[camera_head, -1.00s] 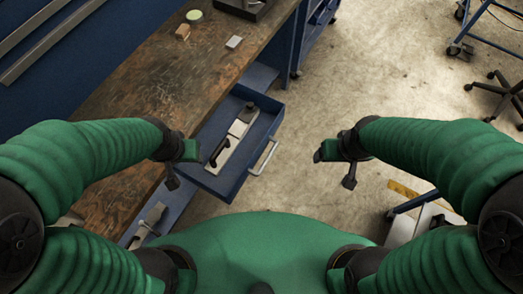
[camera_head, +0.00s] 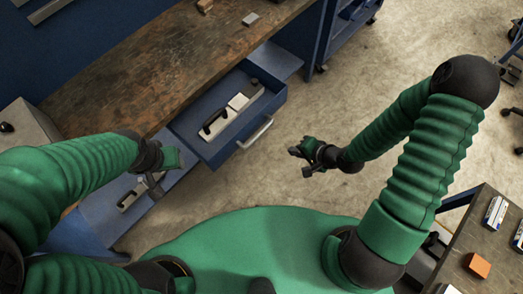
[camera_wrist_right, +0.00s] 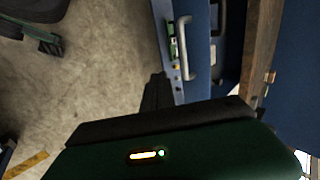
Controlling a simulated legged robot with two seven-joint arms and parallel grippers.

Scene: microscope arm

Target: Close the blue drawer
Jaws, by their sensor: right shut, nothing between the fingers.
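The blue drawer (camera_head: 232,152) is pulled out from under the wooden workbench, with a pale metal handle (camera_head: 256,132) on its front. A white and black tool (camera_head: 232,112) lies inside it. My right gripper (camera_head: 301,157) is shut and empty, to the right of the handle and apart from it in the head view. The right wrist view shows the drawer front (camera_wrist_right: 200,45) and handle (camera_wrist_right: 184,48) beyond the gripper body. My left gripper (camera_head: 168,168) hangs left of the drawer, near its front left corner; its fingers are too unclear to judge.
The worn workbench top (camera_head: 150,85) runs above the drawer. A lower blue surface (camera_head: 105,208) bears another metal tool at left. A table (camera_head: 490,245) with small boxes stands at lower right. The concrete floor (camera_head: 335,105) right of the drawer is clear.

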